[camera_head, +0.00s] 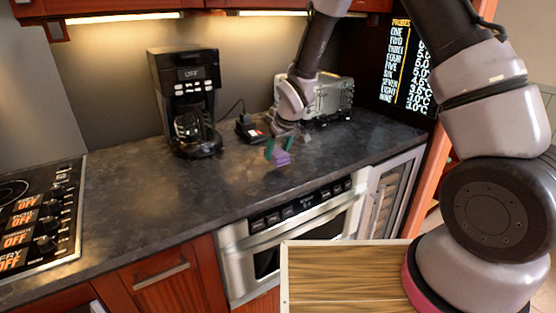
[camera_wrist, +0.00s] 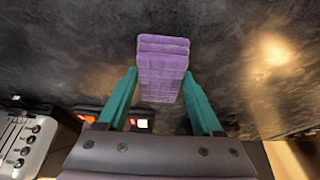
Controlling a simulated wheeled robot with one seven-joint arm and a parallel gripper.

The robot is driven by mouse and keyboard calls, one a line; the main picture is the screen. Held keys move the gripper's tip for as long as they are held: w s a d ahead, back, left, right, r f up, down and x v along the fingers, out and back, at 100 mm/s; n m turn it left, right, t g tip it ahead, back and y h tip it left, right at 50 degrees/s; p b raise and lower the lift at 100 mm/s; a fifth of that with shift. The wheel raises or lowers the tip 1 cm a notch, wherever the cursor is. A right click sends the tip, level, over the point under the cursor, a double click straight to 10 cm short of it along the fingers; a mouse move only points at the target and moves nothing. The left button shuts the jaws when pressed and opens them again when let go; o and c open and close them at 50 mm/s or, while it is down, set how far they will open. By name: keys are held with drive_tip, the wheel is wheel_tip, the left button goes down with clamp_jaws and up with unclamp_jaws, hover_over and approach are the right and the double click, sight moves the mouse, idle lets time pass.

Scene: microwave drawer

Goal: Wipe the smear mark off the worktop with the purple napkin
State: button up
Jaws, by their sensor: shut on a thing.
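The purple napkin (camera_head: 281,159) is folded into a thick pad and sits just above or on the dark worktop (camera_head: 180,190); I cannot tell whether it touches. My gripper (camera_head: 279,148), with green fingers, is shut on the napkin near the middle of the worktop. In the wrist view the napkin (camera_wrist: 162,60) lies between the two fingers of my gripper (camera_wrist: 160,80) and sticks out beyond their tips. I cannot make out a distinct smear mark on the mottled surface; bright patches there look like light reflections. The area under the napkin is hidden.
A black coffee maker (camera_head: 187,100) stands at the back left of the worktop. A silver appliance (camera_head: 328,98) and a small dark object (camera_head: 249,128) stand at the back. A cooktop (camera_head: 40,220) is at left. The front middle worktop is clear above the microwave drawer (camera_head: 300,215).

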drive_tip(key=shift+s+a+r, duration=0.1)
drive_tip(key=shift+a+r, duration=0.05)
drive_tip(key=shift+r, duration=2.55)
